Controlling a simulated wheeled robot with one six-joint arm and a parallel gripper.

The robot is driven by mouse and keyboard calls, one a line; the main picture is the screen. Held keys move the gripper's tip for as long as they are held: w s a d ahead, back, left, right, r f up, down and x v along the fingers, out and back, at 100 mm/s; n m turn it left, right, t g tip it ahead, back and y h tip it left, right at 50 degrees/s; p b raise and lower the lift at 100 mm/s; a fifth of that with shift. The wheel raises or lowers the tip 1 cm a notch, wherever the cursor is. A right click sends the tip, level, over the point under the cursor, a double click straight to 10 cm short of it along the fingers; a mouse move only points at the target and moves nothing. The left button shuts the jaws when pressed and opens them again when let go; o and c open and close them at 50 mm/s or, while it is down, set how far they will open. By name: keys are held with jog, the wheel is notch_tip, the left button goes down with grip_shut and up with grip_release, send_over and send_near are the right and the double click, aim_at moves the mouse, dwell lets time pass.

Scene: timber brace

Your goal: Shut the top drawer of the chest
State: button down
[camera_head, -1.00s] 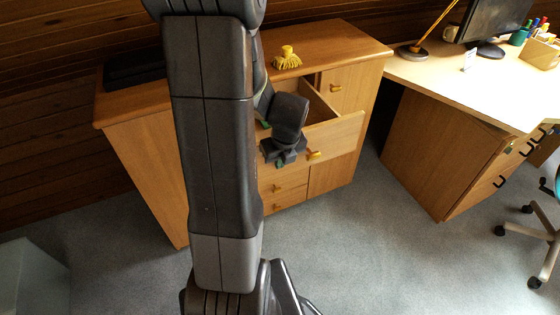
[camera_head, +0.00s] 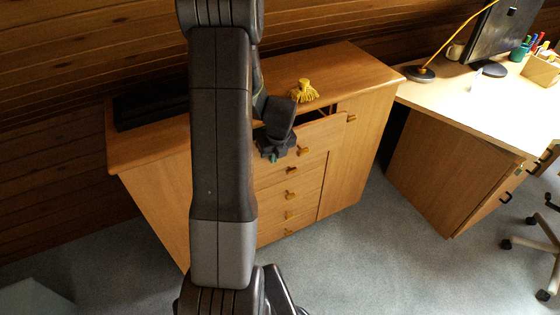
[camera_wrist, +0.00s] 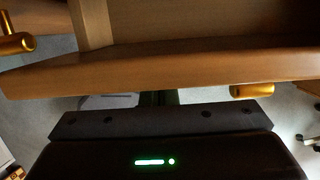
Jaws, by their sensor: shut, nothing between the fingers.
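The wooden chest (camera_head: 365,75) stands against the plank wall. Its top drawer (camera_head: 328,132) is out by a small gap, with a dark opening behind its front. The drawer's yellow knob (camera_head: 303,151) shows on the front. In the wrist view the drawer's front edge (camera_wrist: 150,73) crosses the picture, with a knob (camera_wrist: 252,90) below it and part of the inside above. My gripper (camera_head: 274,156) is shut and empty, at the left part of the drawer front; it also shows in the wrist view (camera_wrist: 158,98). My arm hides the drawer's left end, and contact is not clear.
Lower drawers (camera_head: 290,195) and the door (camera_head: 345,165) beside them look shut. A yellow tasselled item (camera_head: 304,92) and a black item (camera_head: 150,108) lie on the chest top. A desk (camera_head: 460,105) stands at right. The carpet (camera_head: 350,255) in front is clear.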

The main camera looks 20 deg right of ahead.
jog(key=shift+w+a+p, duration=0.1)
jog(key=shift+w+p, duration=0.25)
jog(key=shift+w, duration=1.05)
jog(key=shift+s, duration=0.1)
